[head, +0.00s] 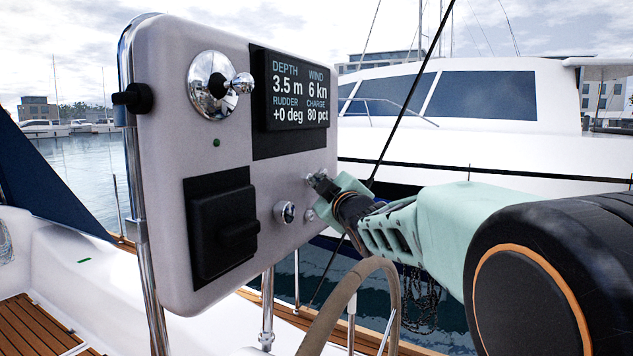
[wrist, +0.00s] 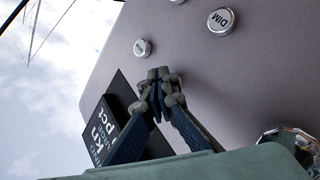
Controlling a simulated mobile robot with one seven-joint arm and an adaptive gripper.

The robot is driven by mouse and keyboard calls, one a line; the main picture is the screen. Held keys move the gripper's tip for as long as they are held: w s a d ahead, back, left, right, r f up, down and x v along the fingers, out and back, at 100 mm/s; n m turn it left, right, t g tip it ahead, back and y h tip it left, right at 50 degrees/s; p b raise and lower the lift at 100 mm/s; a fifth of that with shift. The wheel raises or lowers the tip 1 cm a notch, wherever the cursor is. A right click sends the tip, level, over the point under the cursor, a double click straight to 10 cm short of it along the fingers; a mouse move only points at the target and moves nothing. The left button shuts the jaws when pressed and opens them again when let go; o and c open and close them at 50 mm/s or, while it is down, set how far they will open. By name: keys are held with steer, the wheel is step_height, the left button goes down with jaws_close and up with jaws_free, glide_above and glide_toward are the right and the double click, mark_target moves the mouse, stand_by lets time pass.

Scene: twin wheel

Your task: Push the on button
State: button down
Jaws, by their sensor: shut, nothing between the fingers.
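The grey instrument panel (head: 165,90) carries small round chrome buttons. In the wrist view one button (wrist: 221,21) reads DIM. Another button (wrist: 142,48) sits closer to the display, its label too small to read surely; it may be the on button. A third button (wrist: 177,1) is cut by the top edge. My gripper (wrist: 158,74) is shut and empty, its tips close to the panel face beside the display, below the unread button in the picture. In the head view my gripper (head: 322,183) partly covers the buttons. I cannot tell whether it touches the panel.
A display (head: 290,90) shows depth, wind, rudder and charge. A wheel rim (head: 335,305) rises below my arm. A white boat (head: 470,140) lies behind.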

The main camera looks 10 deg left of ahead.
steer(key=shift+s+d, duration=0.15)
steer(key=shift+d, duration=0.1)
steer(key=shift+s+d+p, duration=0.1)
steer(key=shift+s+d, duration=0.25)
steer(key=shift+d, duration=0.55)
steer(key=shift+s+d+p, duration=0.1)
steer(key=shift+s+d, duration=0.2)
steer(key=shift+d, duration=0.65)
steer(key=shift+s+d+p, duration=0.1)
steer(key=shift+s+d, duration=0.25)
steer(key=shift+d, duration=0.55)
steer(key=shift+d, duration=0.1)
